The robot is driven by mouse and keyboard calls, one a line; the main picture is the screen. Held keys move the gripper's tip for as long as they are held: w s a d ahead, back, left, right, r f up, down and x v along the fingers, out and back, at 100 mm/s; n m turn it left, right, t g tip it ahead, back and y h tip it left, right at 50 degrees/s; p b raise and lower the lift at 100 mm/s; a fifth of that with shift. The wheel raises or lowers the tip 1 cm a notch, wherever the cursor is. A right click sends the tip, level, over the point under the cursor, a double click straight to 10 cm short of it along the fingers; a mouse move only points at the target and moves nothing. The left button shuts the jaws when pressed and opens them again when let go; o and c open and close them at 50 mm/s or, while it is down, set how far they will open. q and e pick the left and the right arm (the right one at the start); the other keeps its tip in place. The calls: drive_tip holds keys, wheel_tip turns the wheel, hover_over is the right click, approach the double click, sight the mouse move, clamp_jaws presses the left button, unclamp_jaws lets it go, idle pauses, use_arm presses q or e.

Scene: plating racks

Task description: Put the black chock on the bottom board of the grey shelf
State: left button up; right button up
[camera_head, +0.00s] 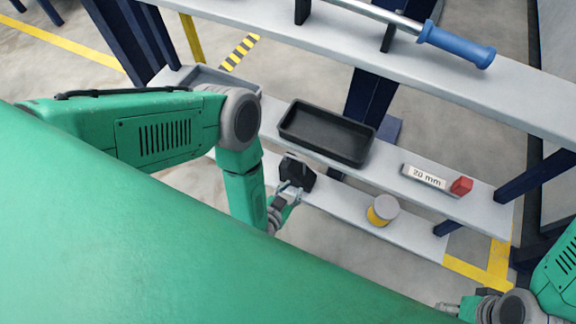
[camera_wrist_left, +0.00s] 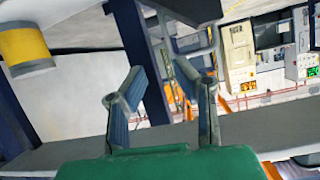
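The black chock (camera_head: 299,171) appears to stand on the bottom board (camera_head: 336,205) of the grey shelf, partly hidden by the middle board and by my left gripper. My left gripper (camera_head: 290,191) is just in front of it, close to it; I cannot tell whether they touch. In the left wrist view my left gripper (camera_wrist_left: 165,95) has its fingers apart, with nothing visible held between them; the chock cannot be made out there. My right gripper (camera_head: 450,308) is at the lower right edge, mostly hidden, its fingers unclear.
A yellow-and-grey can (camera_head: 382,211) stands on the bottom board, right of the chock. The middle board holds a black tray (camera_head: 327,132), a grey tray (camera_head: 193,76) and a "20 mm" block with a red end (camera_head: 427,177). A blue-handled tool (camera_head: 455,45) lies across the top board.

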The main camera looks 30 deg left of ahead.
use_arm(q)
drive_tip(key=shift+s+a, duration=0.1)
drive_tip(key=shift+a, duration=0.1)
drive_tip(key=s+a+r+n+g+y, duration=0.1)
drive_tip(key=s+a+r+g, duration=1.1)
drive_tip(key=s+r, duration=0.4)
drive_tip(key=shift+s+a+r+g, duration=0.4)
drive_tip(key=shift+s+a, duration=0.1)
drive_tip(key=shift+s, duration=0.1)
drive_tip(key=shift+r, duration=0.1)
wheel_tip(320, 180, up, 12)
drive_tip(key=p, duration=1.2)
